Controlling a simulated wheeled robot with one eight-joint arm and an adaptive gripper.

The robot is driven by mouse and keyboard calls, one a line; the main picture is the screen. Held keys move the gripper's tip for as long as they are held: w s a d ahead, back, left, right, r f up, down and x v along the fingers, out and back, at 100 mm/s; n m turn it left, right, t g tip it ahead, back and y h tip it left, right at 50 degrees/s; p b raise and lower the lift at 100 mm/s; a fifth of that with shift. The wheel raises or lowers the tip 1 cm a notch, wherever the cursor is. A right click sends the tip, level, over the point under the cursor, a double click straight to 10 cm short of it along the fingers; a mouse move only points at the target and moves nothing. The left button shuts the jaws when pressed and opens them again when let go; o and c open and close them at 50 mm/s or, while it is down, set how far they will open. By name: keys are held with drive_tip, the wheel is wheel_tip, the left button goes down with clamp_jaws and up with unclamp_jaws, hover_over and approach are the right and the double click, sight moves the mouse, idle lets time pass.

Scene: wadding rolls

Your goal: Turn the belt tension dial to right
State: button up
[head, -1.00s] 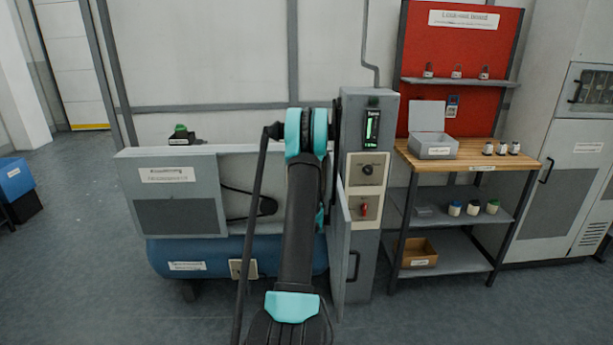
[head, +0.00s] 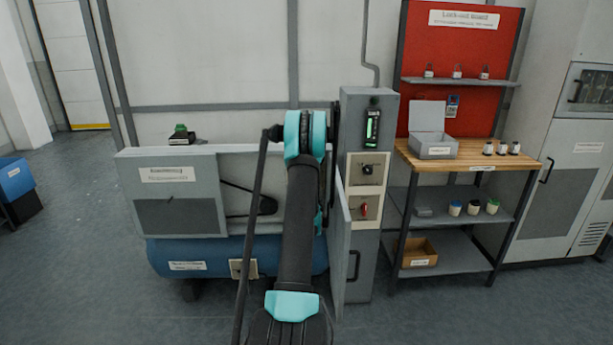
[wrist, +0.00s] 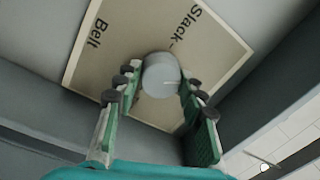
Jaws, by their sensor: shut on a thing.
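The belt tension dial (wrist: 161,76) is a round grey knob on a beige plate (wrist: 112,52), seen close up in the wrist view. The words "Belt" and "Slack" show on the plate, tilted in the picture. A faint pale mark shows on the dial's face. My gripper (wrist: 157,88) has its green fingers with dark pads on both sides of the dial and is shut on it. In the head view my arm hides the gripper, and I cannot make out the dial there.
A grey control cabinet (head: 382,112) with a black knob (head: 368,169) and a red switch (head: 364,209) stands right of my arm, its door (head: 342,255) swung open. A blue tank (head: 210,252) lies low on the left. A workbench (head: 470,157) stands further right.

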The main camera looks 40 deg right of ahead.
drive_tip(key=m, duration=0.6)
drive_tip(key=shift+m+h, duration=0.3)
drive_tip(key=shift+m, duration=0.1)
idle(0.3)
drive_tip(key=o, duration=1.2)
drive_tip(key=shift+c, duration=0.2)
drive_tip(key=v, duration=0.7)
drive_tip(key=shift+s, duration=0.2)
drive_tip(key=shift+a+r, duration=0.1)
drive_tip(key=shift+a, duration=0.05)
